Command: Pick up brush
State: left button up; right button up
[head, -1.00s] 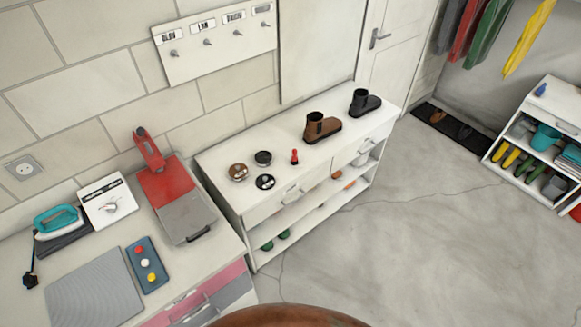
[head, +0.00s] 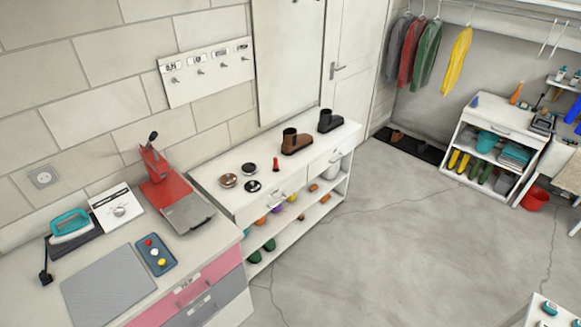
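I cannot tell for sure which thing is the brush. A small upright red item (head: 276,164) stands on the white shoe cabinet (head: 222,196), right of several round tins (head: 252,187); it may be a small brush. A teal-handled item with a pale underside (head: 69,224) lies on a dark cloth at the left of the counter; it looks like an iron or a large brush. Small teal and white items (head: 549,308) sit on a white surface at the bottom right, partly cut off. Neither of my grippers is in view.
A brown boot (head: 296,143) and a black boot (head: 329,121) stand on the cabinet. A red press (head: 160,185) and a tray with coloured balls (head: 156,255) are on the counter. A white shelf (head: 490,125) stands at the right. The grey floor (head: 390,240) is open.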

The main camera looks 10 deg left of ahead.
aim_at(275, 167)
jog(key=z, duration=0.75)
jog(key=i, duration=1.3)
jog(key=u, duration=0.45)
jog(key=i, duration=0.5)
jog(key=u, duration=0.45)
